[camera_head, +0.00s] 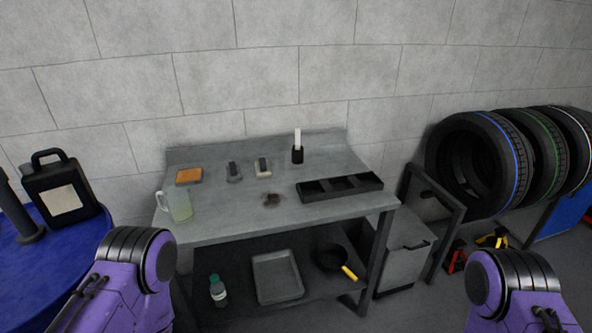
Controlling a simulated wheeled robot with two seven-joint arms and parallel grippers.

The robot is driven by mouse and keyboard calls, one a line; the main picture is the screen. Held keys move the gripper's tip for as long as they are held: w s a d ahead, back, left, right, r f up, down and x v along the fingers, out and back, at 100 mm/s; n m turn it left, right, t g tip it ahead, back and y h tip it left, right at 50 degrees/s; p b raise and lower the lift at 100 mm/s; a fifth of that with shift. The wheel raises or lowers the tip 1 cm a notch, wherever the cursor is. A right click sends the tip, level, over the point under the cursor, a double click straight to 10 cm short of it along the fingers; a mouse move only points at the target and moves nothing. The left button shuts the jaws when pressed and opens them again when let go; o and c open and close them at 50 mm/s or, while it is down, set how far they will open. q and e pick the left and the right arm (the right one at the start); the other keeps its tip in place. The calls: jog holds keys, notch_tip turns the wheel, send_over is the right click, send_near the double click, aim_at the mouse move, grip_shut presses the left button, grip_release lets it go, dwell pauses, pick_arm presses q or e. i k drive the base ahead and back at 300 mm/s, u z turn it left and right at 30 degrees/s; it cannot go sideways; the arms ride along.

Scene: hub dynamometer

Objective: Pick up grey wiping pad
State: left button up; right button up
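Two small pad-like blocks lie side by side at the back of the grey workbench (235,210). The left one (234,172) looks grey with a dark top. The right one (263,167) has a pale base with a dark grip on top. Either could be the grey wiping pad; they are too small to tell for sure. Only purple and black links of my two arms show, at the lower left and lower right. Neither gripper is in view.
On the bench are an orange pad (189,175), a jug (179,206), a black holder (297,155), a dark stain (272,199) and a black divided tray (340,188). The lower shelf holds a bottle (218,291), grey tray (277,277) and pan (331,257). Tires (475,165) stand right.

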aim_at(233, 172)
jog(key=z, duration=0.5)
jog(key=i, duration=1.05)
jog(key=u, duration=1.15)
